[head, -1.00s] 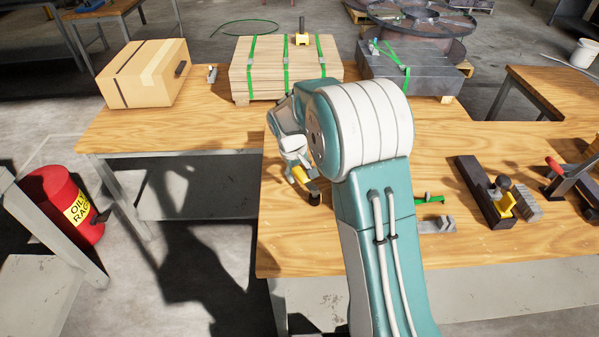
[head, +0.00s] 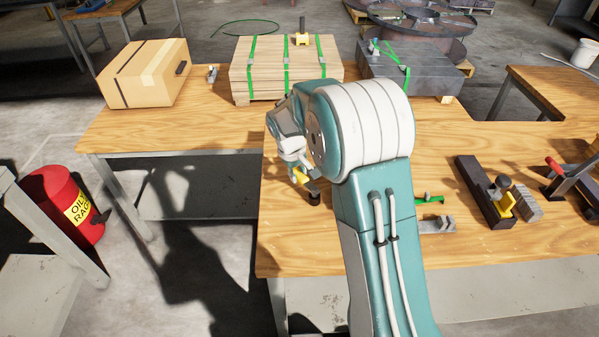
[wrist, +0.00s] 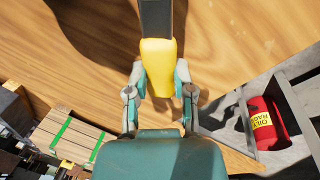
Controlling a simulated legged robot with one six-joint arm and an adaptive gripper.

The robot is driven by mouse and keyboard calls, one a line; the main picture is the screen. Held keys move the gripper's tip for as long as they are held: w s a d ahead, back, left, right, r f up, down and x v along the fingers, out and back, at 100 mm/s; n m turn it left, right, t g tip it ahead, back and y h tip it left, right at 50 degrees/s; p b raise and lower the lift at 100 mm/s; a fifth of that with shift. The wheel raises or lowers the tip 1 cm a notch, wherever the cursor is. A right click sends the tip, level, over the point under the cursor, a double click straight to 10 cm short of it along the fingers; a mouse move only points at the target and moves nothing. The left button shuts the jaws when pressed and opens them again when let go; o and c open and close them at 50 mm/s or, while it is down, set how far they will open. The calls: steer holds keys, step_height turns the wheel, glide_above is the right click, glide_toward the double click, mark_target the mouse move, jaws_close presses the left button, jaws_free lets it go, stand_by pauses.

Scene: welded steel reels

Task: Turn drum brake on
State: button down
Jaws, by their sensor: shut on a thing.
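A lever with a yellow grip (wrist: 158,68) and a dark bar (wrist: 156,18) is held in my gripper (wrist: 159,80). Its fingers press on the grip from both sides in the wrist view. In the head view the yellow grip (head: 300,177) shows just left of my arm, above the left part of the near wooden table. A dark stub (head: 314,198) sits under the lever's dark end. My arm hides most of this spot, so I cannot tell how the lever joins the stub or clearly make out a drum brake.
A dark block with a yellow part (head: 503,203) and a red-handled tool (head: 556,166) sit on the table (head: 300,250) at right. A carton (head: 145,73), strapped planks (head: 285,67) and a strapped grey block (head: 400,75) stand behind. A red bin (head: 65,203) is on the floor.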

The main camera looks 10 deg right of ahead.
steer(key=a+n, duration=0.1)
steer(key=s+n, duration=0.1)
steer(key=n, duration=0.1)
steer(key=shift+s+a+f+t, duration=0.1)
steer(key=shift+a+t, duration=0.2)
steer(key=shift+a, duration=0.05)
steer(key=n, duration=0.1)
steer(key=s+a+n, duration=0.1)
steer(key=n, duration=0.1)
steer(key=shift+s+y, duration=0.1)
steer(key=shift+y, duration=0.3)
steer(key=shift+s+a+n+t+y, duration=0.25)
steer(key=shift+s+n, duration=0.45)
steer(key=shift+n, duration=0.55)
steer(key=shift+s+a+n+t+y, duration=0.2)
steer(key=shift+s+n, duration=0.45)
steer(key=shift+n, duration=0.6)
steer(key=shift+c, duration=2.3)
jaws_free()
